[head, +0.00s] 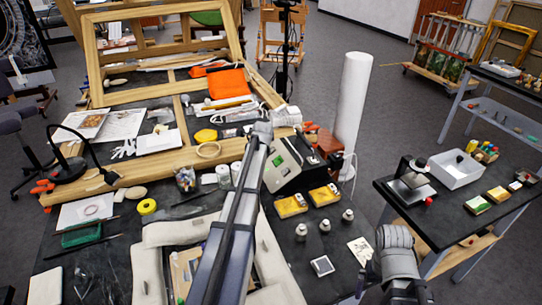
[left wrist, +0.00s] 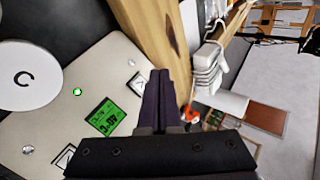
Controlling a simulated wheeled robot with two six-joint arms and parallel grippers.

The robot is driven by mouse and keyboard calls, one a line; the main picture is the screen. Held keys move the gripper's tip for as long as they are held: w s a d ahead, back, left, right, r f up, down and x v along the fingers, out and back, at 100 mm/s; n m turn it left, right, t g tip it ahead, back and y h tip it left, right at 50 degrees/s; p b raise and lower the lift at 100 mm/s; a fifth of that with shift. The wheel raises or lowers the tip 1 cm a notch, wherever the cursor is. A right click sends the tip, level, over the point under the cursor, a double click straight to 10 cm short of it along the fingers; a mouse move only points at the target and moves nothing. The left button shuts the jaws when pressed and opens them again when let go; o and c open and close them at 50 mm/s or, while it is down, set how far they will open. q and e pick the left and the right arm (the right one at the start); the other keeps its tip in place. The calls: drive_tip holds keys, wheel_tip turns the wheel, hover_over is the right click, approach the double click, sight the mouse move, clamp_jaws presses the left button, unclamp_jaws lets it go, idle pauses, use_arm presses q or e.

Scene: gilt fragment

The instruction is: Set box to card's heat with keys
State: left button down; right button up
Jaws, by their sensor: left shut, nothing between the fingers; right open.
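The box (head: 292,163) is a dark unit with a pale sloped panel, standing right of the wooden frame. In the left wrist view its panel (left wrist: 95,75) carries a green display (left wrist: 103,117) with upside-down digits I cannot read surely. A square key (left wrist: 137,82) lies on one side of the display and another key (left wrist: 66,157) on the other. My left gripper (left wrist: 160,76) is shut and empty, its tips beside the first key; contact cannot be told. My right gripper (head: 402,292) is open at the bottom edge of the head view. A white card (head: 361,250) with small marks lies on the table.
A white roll (head: 352,105) stands behind the box. Yellow boxes (head: 291,206) and small bottles (head: 325,226) stand in front of it. A side table (head: 455,215) with a white tray (head: 457,169) is at the right. The wooden frame (head: 150,175) fills the left.

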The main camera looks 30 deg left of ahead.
sight(270, 153)
use_arm(q)
drive_tip(key=shift+w+d+f+b, duration=0.25)
drive_tip(key=shift+f+b, duration=0.1)
drive_tip(key=shift+f, duration=0.15)
drive_tip(key=shift+w+d+f+b, duration=0.2)
drive_tip(key=shift+w+f+b, duration=0.1)
drive_tip(key=shift+f, duration=0.25)
drive_tip(key=shift+w+d+f+b, duration=0.2)
drive_tip(key=shift+f+b, duration=0.15)
drive_tip(key=shift+f, duration=0.15)
use_arm(e)
drive_tip(key=shift+f, duration=1.5)
use_arm(q)
drive_tip(key=shift+f, duration=0.15)
use_arm(e)
drive_tip(key=shift+f, duration=0.15)
use_arm(q)
drive_tip(key=shift+w+d+f+b, duration=0.15)
drive_tip(key=shift+w+f+b, duration=0.1)
drive_tip(key=shift+b, duration=0.15)
use_arm(e)
drive_tip(key=shift+f, duration=0.25)
